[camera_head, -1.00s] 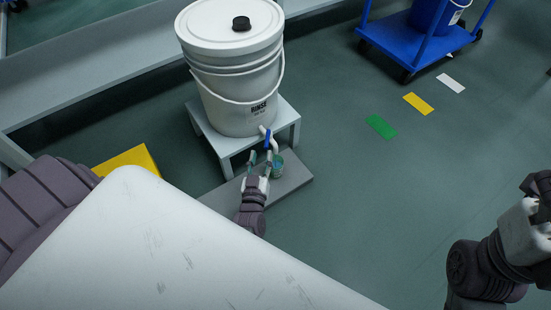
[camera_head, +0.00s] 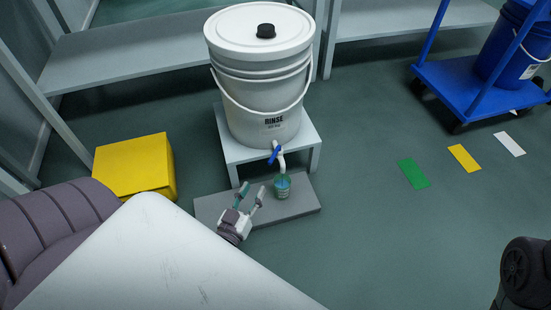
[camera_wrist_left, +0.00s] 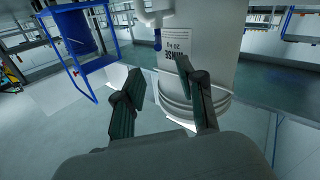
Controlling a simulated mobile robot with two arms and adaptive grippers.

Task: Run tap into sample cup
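The white rinse bucket (camera_head: 262,85) stands on a low grey stand (camera_head: 235,150). Its white tap (camera_head: 281,160) has a blue handle (camera_head: 274,155) and points down over the small sample cup (camera_head: 283,187). The cup looks blue-green and stands on a grey slab below the spout. I cannot tell whether water runs. My left gripper (camera_head: 252,190) is open and empty, left of the cup and below the handle, apart from both. In the left wrist view its fingers (camera_wrist_left: 159,70) are spread, with the bucket and blue handle (camera_wrist_left: 157,39) beyond. My right gripper is out of view.
A yellow box (camera_head: 135,165) sits on the floor at left. A blue cart (camera_head: 470,85) stands at the upper right. Green, yellow and white floor marks (camera_head: 464,157) lie beside it. A grey bench (camera_head: 150,50) runs behind. The floor right of the slab is clear.

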